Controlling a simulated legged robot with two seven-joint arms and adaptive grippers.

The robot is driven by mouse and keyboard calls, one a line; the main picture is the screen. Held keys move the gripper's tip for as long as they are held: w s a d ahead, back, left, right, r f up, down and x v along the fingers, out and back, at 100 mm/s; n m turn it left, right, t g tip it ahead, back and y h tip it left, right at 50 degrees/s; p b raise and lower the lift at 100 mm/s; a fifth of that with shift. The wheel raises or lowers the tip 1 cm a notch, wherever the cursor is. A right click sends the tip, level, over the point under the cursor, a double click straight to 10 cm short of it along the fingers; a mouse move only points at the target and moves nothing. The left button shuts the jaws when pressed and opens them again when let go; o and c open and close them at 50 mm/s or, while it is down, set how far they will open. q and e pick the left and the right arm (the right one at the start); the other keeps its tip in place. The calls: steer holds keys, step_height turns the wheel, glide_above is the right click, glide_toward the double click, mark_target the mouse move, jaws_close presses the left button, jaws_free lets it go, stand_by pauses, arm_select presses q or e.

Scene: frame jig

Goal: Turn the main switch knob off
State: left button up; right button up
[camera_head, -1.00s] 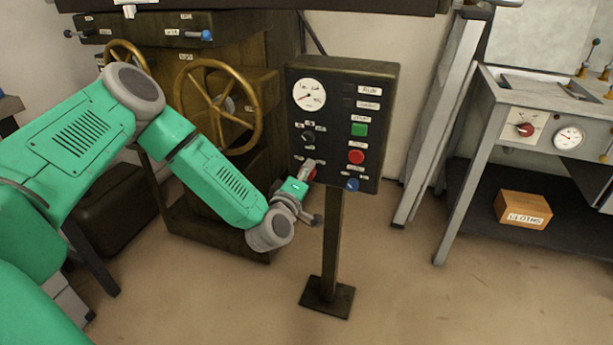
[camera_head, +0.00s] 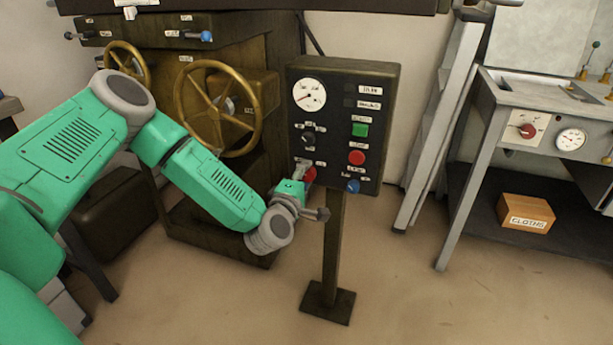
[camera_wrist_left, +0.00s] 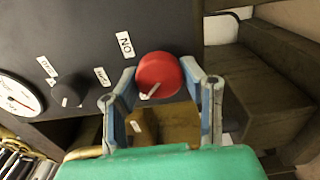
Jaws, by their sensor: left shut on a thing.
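The main switch knob (camera_head: 310,174) is a round red knob low on the left of the dark control panel (camera_head: 379,115). In the left wrist view the red knob (camera_wrist_left: 158,74) carries a white line pointing to the lower left, with a white ON label (camera_wrist_left: 125,45) at its upper left. My left gripper (camera_head: 303,172) is at the panel face, shut on the knob. In the left wrist view its two fingers (camera_wrist_left: 160,72) stand on either side of the knob. The gripper partly hides the knob in the head view. My right gripper is not in view.
The panel also carries a gauge (camera_head: 309,94), a black knob (camera_head: 308,139), a green button (camera_head: 360,130), a red button (camera_head: 356,158) and a blue knob (camera_head: 352,186). Brass handwheels (camera_head: 217,108) stand left behind my arm. The floor right of the post (camera_head: 333,250) is clear.

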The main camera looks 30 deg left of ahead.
arm_select(q)
steer(key=shift+s+a+f, duration=0.15)
steer(key=shift+s+f, duration=0.05)
steer(key=shift+f, duration=0.2)
steer(key=o, duration=1.1)
steer(key=shift+r, duration=0.1)
steer(key=shift+a, duration=0.1)
steer(key=v, duration=1.1)
steer(key=shift+s, duration=0.4)
